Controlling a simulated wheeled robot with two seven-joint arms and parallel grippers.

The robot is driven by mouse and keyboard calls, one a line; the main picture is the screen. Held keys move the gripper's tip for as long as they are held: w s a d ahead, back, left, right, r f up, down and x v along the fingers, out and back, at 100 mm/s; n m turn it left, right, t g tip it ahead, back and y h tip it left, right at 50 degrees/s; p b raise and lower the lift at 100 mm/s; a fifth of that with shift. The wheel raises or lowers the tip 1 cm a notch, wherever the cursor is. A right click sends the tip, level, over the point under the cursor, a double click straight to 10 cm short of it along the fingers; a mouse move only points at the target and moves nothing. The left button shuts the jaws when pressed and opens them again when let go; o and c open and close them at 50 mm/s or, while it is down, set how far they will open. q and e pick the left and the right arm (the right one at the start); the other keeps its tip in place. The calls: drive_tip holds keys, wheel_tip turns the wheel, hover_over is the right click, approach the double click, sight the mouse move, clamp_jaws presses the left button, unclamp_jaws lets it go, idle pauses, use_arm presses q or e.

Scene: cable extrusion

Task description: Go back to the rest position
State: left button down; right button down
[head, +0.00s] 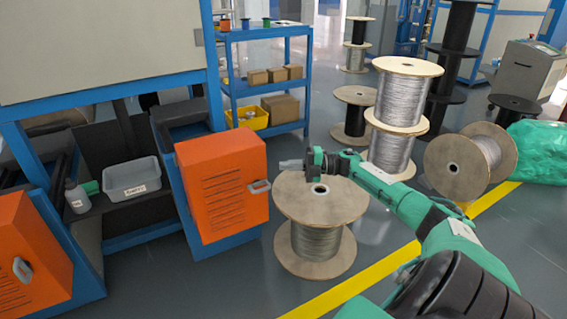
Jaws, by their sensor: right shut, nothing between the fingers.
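My right arm comes in from the lower right and reaches toward the middle of the head view. My right gripper (291,164) is shut and empty. It shows in front of the upper flange of a wooden cable spool (317,240), close to the right side of an orange cabinet door (222,185) with a grey handle. Whether it touches the spool cannot be told. My left gripper and left arm do not show.
Stacked spools (404,100) and a tilted spool (470,162) stand at the right, beside a green bag (538,150). A blue shelf (268,88) holds boxes at the back. A grey bin (132,182) sits at left. A yellow line (345,290) crosses the floor.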

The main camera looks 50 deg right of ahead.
drive_tip(key=w+d+p+v, duration=0.1)
drive_tip(key=v, duration=0.6)
drive_tip(key=shift+f, duration=0.3)
drive_tip(key=shift+d, duration=0.1)
